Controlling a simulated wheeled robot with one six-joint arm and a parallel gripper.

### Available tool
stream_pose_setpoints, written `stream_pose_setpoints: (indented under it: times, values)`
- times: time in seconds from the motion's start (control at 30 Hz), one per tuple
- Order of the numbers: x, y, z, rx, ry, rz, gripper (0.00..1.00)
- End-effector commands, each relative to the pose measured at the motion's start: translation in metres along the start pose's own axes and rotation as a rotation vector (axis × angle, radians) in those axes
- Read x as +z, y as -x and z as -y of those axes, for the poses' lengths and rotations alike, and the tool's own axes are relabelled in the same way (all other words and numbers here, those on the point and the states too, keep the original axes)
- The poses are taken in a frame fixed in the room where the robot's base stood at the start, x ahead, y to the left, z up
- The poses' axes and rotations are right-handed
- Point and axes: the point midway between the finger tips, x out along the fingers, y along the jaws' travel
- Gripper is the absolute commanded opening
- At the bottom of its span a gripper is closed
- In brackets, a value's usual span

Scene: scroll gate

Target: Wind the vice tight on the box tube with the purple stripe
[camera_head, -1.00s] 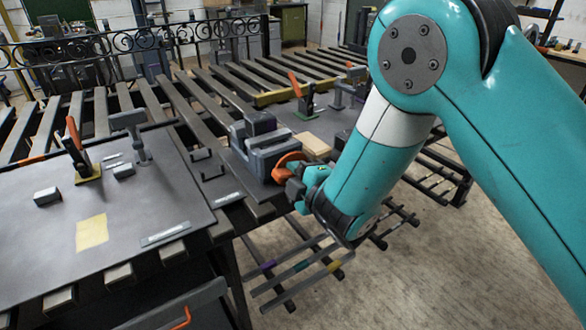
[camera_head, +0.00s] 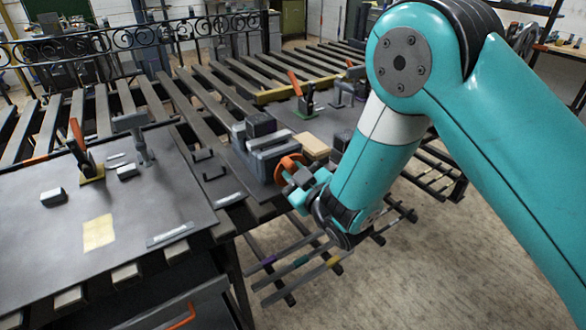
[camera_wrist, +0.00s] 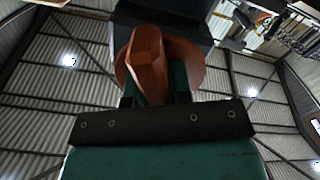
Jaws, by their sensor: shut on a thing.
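The grey vice (camera_head: 268,158) stands near the bench's front edge, in the middle of the head view. Its orange handwheel (camera_head: 287,163) faces my arm. My gripper (camera_head: 296,180) is shut on the handwheel's orange grip; the wrist view shows the orange grip (camera_wrist: 147,66) between my fingers, with the dark vice body beyond. A dark block (camera_head: 261,124) shows at the top of the vice; I cannot tell whether it is a jaw or a tube end. A purple stripe (camera_head: 268,260) shows on a dark tube on the low rack below. I cannot see a purple stripe at the jaws.
Teal (camera_head: 300,262) and yellow (camera_head: 333,262) bands show beside the purple one. Toggle clamps with orange handles stand left (camera_head: 79,145) and behind (camera_head: 298,88). A tan block (camera_head: 315,146) lies right of the vice. Open floor (camera_head: 400,285) lies front right.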

Motion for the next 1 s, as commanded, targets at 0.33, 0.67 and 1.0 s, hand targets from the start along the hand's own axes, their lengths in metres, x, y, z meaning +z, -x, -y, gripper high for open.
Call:
stream_pose_setpoints:
  times: [0.33,0.67,1.0]
  values:
    - [0.0025,0.0018,0.0007,-0.002,-0.088,0.008,0.0]
    - [0.0027,0.0018,0.0008,-0.002,-0.093,0.007,0.0]
    - [0.0012,0.0008,0.0008,-0.002,-0.092,0.003,0.45]
